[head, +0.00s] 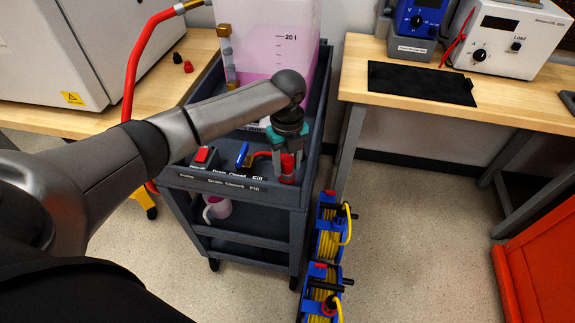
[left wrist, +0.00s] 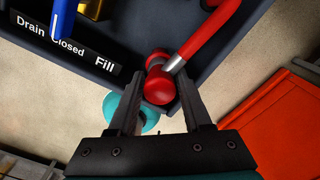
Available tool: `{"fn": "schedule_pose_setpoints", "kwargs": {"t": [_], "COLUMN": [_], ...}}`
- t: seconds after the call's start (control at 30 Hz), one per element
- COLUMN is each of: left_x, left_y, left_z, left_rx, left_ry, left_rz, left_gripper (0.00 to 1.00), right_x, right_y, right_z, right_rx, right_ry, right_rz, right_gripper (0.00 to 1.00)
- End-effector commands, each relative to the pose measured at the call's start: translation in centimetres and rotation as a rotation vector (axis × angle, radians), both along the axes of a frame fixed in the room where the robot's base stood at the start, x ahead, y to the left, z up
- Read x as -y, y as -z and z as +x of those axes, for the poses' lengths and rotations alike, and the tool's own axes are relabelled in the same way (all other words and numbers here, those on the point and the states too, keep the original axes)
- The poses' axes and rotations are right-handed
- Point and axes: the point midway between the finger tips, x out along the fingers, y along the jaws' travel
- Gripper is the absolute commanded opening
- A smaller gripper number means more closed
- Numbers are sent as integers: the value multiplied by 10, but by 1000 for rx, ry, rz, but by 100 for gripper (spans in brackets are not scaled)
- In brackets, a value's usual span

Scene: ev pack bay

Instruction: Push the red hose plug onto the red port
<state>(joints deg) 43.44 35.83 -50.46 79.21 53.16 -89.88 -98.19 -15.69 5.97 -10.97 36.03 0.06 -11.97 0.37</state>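The red hose plug (left wrist: 160,86) is a rounded red piece between my left fingers in the left wrist view. A red hose (left wrist: 208,36) with a metal collar runs from it to the upper right. My left gripper (head: 288,172) points down at the front right corner of the dark cart. In the left wrist view its fingers (left wrist: 160,92) sit close against both sides of the plug. A second rounded red piece (left wrist: 158,58) shows just beyond the plug; I cannot tell whether it is the red port. My right gripper is not in view.
The dark cart (head: 225,187) carries a tank of pink liquid (head: 275,40), a blue valve handle (head: 242,154) and a red switch (head: 202,156). A bench (head: 440,100) stands to the right. Cable reels (head: 325,235) sit on the floor beside the cart. The floor right of them is clear.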

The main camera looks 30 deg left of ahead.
Motion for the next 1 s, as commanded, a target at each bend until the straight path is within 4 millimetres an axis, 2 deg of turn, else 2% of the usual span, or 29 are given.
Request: {"fn": "schedule_pose_setpoints", "kwargs": {"t": [0.07,0.4,0.77,0.87,1.0], "left_x": [0,0,0,0,0], "left_y": [0,0,-3,-14,-44], "left_z": [0,0,1,1,1], "left_rx": [0,1,1,4,6], "left_ry": [0,0,-1,0,1], "left_rz": [0,1,0,0,-1], "left_gripper": [39,1,0,0,0], "right_x": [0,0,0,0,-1], "right_y": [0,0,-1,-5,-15], "right_z": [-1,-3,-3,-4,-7], "right_rx": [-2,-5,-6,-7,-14], "right_ry": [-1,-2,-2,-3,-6], "right_rz": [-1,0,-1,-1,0], "right_gripper": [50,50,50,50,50]}}
